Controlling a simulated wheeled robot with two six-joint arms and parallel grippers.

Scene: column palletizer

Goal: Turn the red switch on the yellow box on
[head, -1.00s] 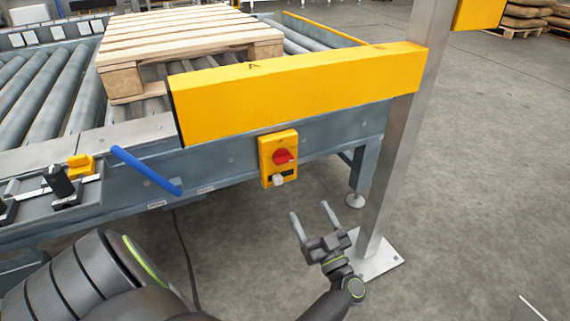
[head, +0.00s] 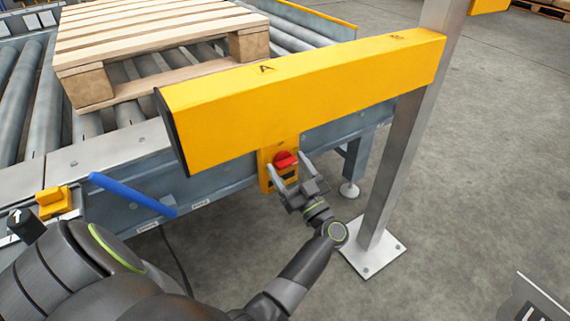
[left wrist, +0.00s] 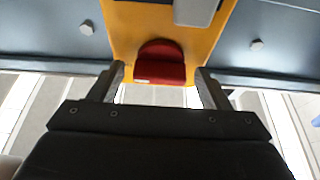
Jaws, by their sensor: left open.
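The yellow box (head: 264,180) is mounted on the conveyor's grey side, under the wide yellow beam. Its red switch (head: 284,159) faces me and also shows in the left wrist view (left wrist: 160,62). My left gripper (head: 287,170) is open in front of the box, one finger on each side of the switch. In the left wrist view the red knob sits between the two fingertips, with a gap visible on both sides. I cannot tell exactly how far the fingertips reach around it. The lower part of the box is partly hidden by the gripper. My right gripper is not in view.
The yellow beam (head: 300,88) juts out just above the box. A metal post (head: 400,150) stands to the right on a floor plate. A blue bar (head: 130,194) sticks out at left. A wooden pallet (head: 160,45) lies on the rollers.

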